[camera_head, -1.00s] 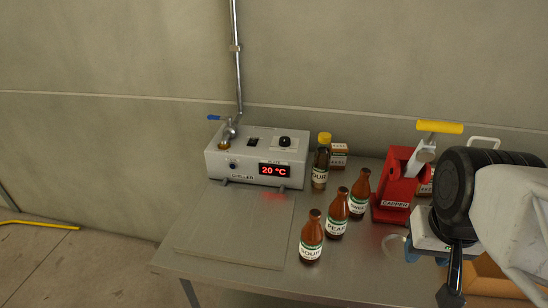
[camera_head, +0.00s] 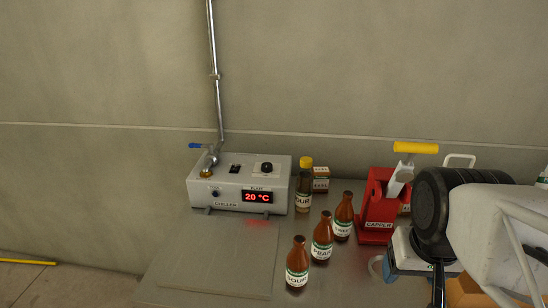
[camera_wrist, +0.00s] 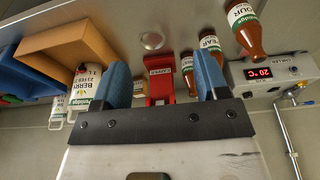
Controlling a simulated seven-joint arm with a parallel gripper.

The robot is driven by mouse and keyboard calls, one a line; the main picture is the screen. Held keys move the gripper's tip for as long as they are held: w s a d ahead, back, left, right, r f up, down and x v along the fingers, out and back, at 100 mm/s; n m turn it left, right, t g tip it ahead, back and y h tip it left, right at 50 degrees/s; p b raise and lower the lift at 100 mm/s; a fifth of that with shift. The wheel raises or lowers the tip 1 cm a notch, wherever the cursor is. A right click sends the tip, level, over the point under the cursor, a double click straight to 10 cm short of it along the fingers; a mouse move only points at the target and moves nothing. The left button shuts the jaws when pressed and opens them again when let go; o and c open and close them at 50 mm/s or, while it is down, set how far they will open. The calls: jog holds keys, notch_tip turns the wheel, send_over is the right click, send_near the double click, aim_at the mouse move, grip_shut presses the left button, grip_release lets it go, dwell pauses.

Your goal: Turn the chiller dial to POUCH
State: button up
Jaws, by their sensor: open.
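The chiller (camera_head: 225,188) is a grey box at the back left of the table in the head view, with a red display reading 20 °C. Its black dial (camera_head: 266,168) is on the top at the right; the writing around it is too small to read. In the wrist view the chiller (camera_wrist: 282,70) is upside down at the right edge, and I cannot make out its dial. My gripper (camera_wrist: 160,85) shows two blue fingers spread apart with nothing held between them. In the head view its dark end (camera_head: 438,285) is at the lower right, well away from the chiller.
Three brown bottles (camera_head: 322,240) stand right of the chiller. A yellow-capped bottle (camera_head: 303,190) and small box (camera_head: 321,180) are beside it. The red capper (camera_head: 376,205) stands farther right. A flat grey plate (camera_head: 215,255) lies before the chiller. An orange bin (camera_wrist: 65,48) shows in the wrist view.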

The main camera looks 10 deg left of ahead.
jog(key=w+a+r+n, duration=0.1)
jog(key=w+a+r, duration=0.1)
jog(key=w, duration=0.4)
jog(key=w+a+r, duration=0.2)
jog(key=w, duration=0.5)
jog(key=n+g, duration=0.3)
jog(key=n, duration=0.1)
send_over(267, 165)
notch_tip(267, 165, down, 7)
jog(key=shift+d+f, duration=0.1)
jog(key=shift+d, duration=0.05)
jog(key=shift+w+a+f, duration=0.1)
jog(key=shift+a, duration=0.1)
jog(key=shift+f, duration=0.1)
jog(key=shift+f, duration=3.8)
jog(key=c, duration=0.9)
